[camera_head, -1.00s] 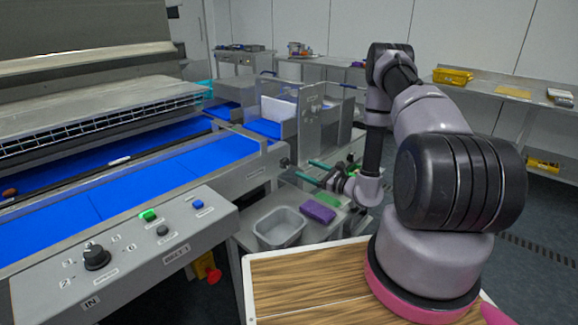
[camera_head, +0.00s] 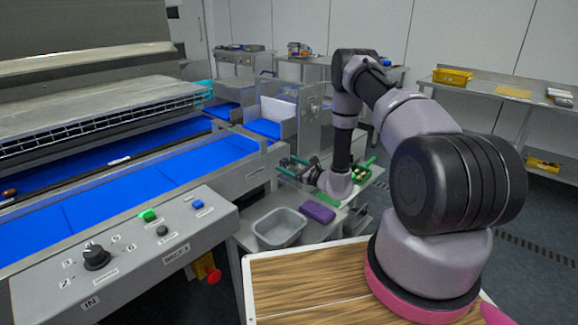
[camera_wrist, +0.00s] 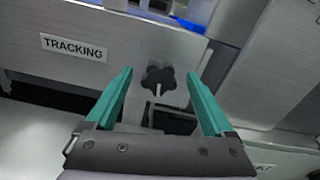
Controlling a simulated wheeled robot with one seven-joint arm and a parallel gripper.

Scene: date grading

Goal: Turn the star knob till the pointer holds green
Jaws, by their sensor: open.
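The dark star knob (camera_wrist: 158,80) sits on the grey side panel, right of the "TRACKING" label (camera_wrist: 74,47), in the wrist view. A short pale pin or pointer (camera_wrist: 158,91) shows at its lower part; I see no green mark by it. My gripper (camera_wrist: 160,78) is open, its two teal fingers on either side of the knob in the picture, with gaps on both sides. I cannot tell how far the tips are from the panel. In the head view my gripper (camera_head: 287,167) is at the conveyor's end, and the knob is hidden or too small to tell.
A grey bin (camera_head: 279,228) and a purple block (camera_head: 317,212) stand on the low table below my gripper. A green tray (camera_head: 364,172) lies to the right. The blue conveyor belt (camera_head: 150,185) and the control panel (camera_head: 195,228) are at the left.

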